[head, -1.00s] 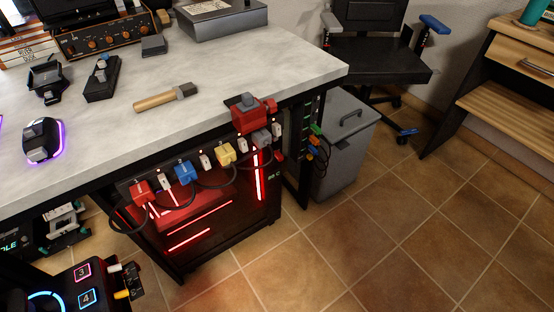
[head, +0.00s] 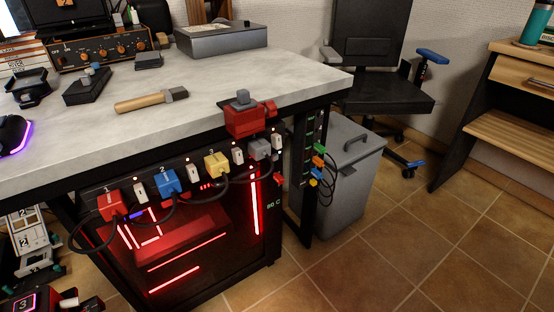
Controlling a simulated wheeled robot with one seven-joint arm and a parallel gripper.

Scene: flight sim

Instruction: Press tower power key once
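The dark computer tower (head: 232,250) stands under the desk, with glowing red strips behind its side panel and a small green "80 C" readout on its right edge. I cannot make out a power key on it. A power strip along the desk's front edge, above the tower, carries a red plug (head: 111,205), a blue plug (head: 168,181), a yellow plug (head: 216,165) and a grey plug (head: 259,148), with white rocker switches between them. My gripper is not in view.
A red clamp (head: 246,120) juts from the desk corner. A wooden-handled tool (head: 150,100) lies on the grey desktop (head: 205,100). A grey bin (head: 348,185) and a black chair (head: 375,90) stand to the right. Tiled floor (head: 420,255) is free at front right.

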